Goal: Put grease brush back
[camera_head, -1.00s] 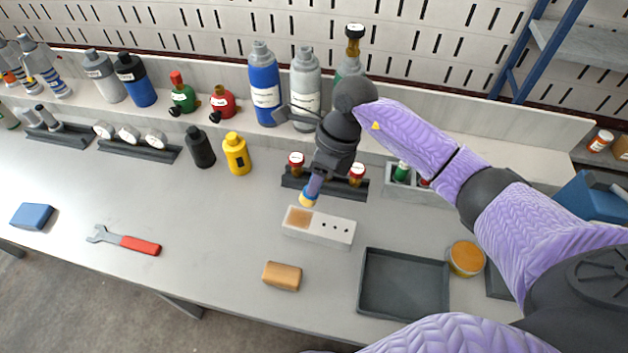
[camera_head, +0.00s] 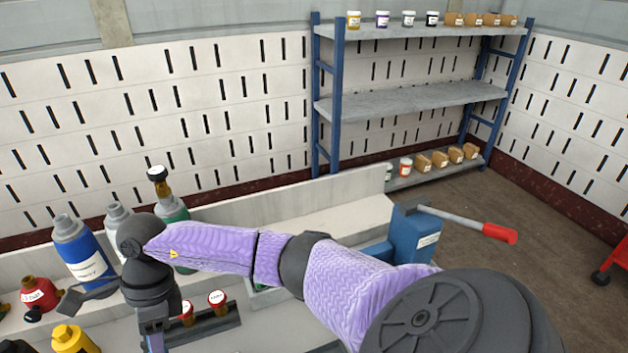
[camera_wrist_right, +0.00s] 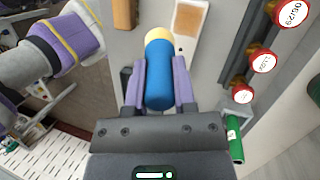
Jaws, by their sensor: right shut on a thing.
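The grease brush (camera_wrist_right: 158,80), with a blue handle and a pale yellow end, is between the fingers of my right gripper (camera_wrist_right: 160,92), which is shut on it. In the right wrist view its pale end points toward the white block (camera_wrist_right: 187,45) with a tan patch, which lies beyond it. I cannot tell whether they touch. In the head view my right gripper (camera_head: 155,343) is at the lower left edge, its fingertips and the brush cut off. My left gripper is not in view.
Red-capped amber bottles stand in a dark rack (camera_head: 225,326) just right of my right gripper. A blue bottle (camera_head: 80,255) and a yellow bottle (camera_head: 72,340) are to the left. A blue box (camera_head: 415,235) and shelving (camera_head: 410,100) are to the right.

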